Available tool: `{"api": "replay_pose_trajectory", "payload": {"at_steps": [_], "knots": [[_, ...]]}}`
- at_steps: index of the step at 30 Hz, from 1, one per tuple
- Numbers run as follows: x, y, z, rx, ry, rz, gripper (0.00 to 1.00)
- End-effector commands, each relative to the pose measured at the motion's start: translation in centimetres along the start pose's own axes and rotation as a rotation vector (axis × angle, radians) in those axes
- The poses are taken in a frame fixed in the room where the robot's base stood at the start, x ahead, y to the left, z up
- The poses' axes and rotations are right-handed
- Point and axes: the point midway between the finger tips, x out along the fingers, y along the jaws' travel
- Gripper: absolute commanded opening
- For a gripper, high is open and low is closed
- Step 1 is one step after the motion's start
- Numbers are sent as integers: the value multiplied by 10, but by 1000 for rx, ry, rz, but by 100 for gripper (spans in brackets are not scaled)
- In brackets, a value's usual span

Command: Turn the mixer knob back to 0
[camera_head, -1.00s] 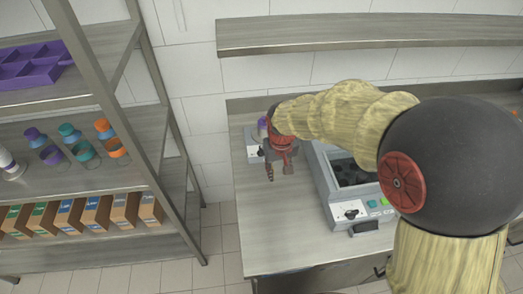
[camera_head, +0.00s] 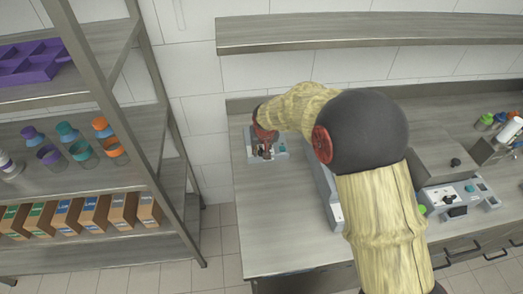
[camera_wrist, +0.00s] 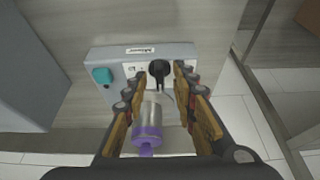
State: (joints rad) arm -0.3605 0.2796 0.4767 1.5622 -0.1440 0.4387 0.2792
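The mixer (camera_wrist: 180,52) is a grey box with a label on the counter. It also shows at the counter's left end in the head view (camera_head: 281,149). Its black knob (camera_wrist: 159,69) has a pointer towards the bottom of the wrist view; I cannot read the scale. A teal button (camera_wrist: 102,76) is left of the knob. In the head view my gripper (camera_head: 264,147) is partly hidden.
A second grey machine (camera_head: 334,212) stands right of the mixer, mostly behind my arm. Another machine (camera_head: 458,195) stands further right. A shelf rack (camera_head: 150,180) with bottles and boxes is on the left. The counter front (camera_head: 275,235) is clear.

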Motion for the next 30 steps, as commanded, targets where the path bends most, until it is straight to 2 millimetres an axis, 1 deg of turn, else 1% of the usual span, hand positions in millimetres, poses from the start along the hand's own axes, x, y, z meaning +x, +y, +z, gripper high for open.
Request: {"api": "replay_pose_trajectory", "payload": {"at_steps": [1,3,11,26,30], "knots": [[4,0,0,0,0,0,27],[7,0,0,0,0,0,27],[8,0,0,0,0,0,27],[8,0,0,0,0,0,0],[8,0,0,0,0,0,0]]}}
